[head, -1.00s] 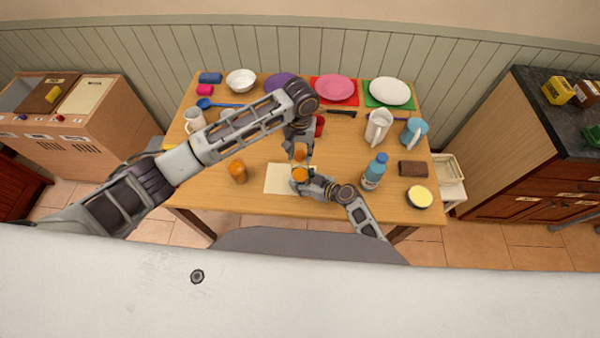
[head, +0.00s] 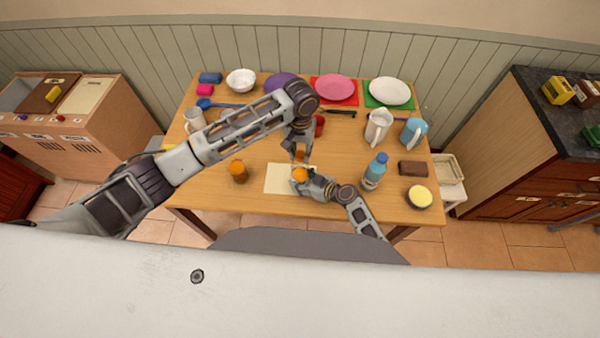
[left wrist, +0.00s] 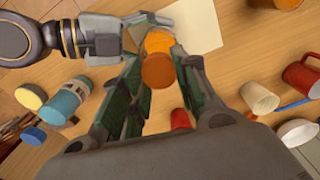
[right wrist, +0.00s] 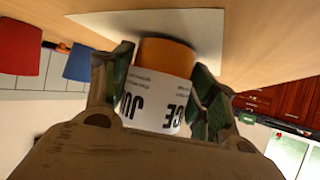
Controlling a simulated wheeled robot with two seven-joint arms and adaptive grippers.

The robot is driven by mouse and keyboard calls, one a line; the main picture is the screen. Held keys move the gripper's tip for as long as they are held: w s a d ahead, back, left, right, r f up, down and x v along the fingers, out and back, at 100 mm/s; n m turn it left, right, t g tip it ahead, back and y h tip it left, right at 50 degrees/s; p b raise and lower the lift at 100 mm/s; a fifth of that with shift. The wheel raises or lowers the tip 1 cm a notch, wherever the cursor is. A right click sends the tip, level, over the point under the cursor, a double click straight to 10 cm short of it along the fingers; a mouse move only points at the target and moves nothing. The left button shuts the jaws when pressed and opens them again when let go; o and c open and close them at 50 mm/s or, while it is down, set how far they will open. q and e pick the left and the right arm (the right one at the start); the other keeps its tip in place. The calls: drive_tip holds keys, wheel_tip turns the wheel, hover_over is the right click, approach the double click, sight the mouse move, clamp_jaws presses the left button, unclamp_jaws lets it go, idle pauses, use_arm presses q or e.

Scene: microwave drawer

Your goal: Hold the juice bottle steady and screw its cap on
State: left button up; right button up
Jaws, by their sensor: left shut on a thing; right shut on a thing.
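The juice bottle (head: 300,175) has an orange body and stands upright over the cream mat. In the right wrist view its white label (right wrist: 152,108) shows between the fingers of my right gripper (right wrist: 158,95), which is shut around it. My left gripper (head: 300,150) is above the bottle and shut on the orange-brown cap (left wrist: 158,72). In the left wrist view the brighter orange bottle (left wrist: 159,41) shows just beyond the cap. The cap is over or close to the bottle's top; whether they touch I cannot tell.
The cream mat (head: 278,180) lies under the bottle. An orange jar (head: 238,173) stands to the left. Mugs, plates and bowls stand farther back.

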use_arm(q)
drive_tip(key=shift+a+m, duration=0.1)
drive_tip(key=shift+m, duration=2)
drive_tip(key=shift+m, duration=2.3)
drive_tip(key=shift+w, duration=0.1)
drive_tip(key=shift+m, duration=0.3)
drive_tip(key=shift+m, duration=1.9)
drive_tip(key=shift+m, duration=0.4)
drive_tip(key=shift+m, duration=1.9)
